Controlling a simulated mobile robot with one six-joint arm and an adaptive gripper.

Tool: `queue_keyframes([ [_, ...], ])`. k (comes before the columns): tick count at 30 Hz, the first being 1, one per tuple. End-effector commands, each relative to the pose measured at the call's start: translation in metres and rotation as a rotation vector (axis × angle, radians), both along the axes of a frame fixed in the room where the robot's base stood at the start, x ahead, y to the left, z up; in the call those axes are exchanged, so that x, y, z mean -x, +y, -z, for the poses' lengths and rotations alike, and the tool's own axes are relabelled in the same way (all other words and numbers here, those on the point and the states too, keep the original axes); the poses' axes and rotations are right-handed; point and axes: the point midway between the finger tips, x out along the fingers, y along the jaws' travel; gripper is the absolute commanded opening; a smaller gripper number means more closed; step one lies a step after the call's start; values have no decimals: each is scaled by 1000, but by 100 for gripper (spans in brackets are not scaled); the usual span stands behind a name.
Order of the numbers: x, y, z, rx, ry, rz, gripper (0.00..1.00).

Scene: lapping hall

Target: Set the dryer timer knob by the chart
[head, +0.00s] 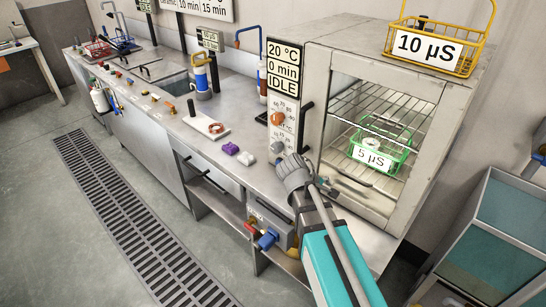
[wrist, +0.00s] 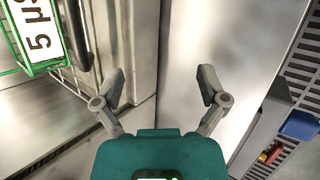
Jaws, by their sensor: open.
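The dryer (head: 316,80) stands at the right end of the bench. Its left panel has a display (head: 284,68) reading 20 °C, 0 min, IDLE. Below it, an orange knob (head: 277,118) sits on a dial with numbers around 60 and 70 and a °C mark.
A green basket marked 5 µS (head: 403,157) is inside the dryer; it also shows in the wrist view (wrist: 48,67). A yellow basket marked 10 µS (head: 463,60) stands on top. A black handle (head: 304,122) is beside the panel. Purple (head: 230,149) and grey pieces lie on the bench.

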Motion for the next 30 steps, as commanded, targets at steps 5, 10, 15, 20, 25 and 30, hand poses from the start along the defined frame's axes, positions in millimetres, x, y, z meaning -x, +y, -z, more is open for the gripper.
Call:
queue_keyframes([
  [5, -27, 44, 4, 230, 16, -226, 92],
  [10, -46, 95, -4, 482, 36, -431, 92],
  [15, -57, 155, -16, 746, 57, -602, 92],
  [20, -58, 206, -28, 963, 75, -709, 92],
  [25, -54, 241, -38, 1107, 88, -765, 92],
  [30, -52, 252, -43, 1158, 92, -780, 92],
])
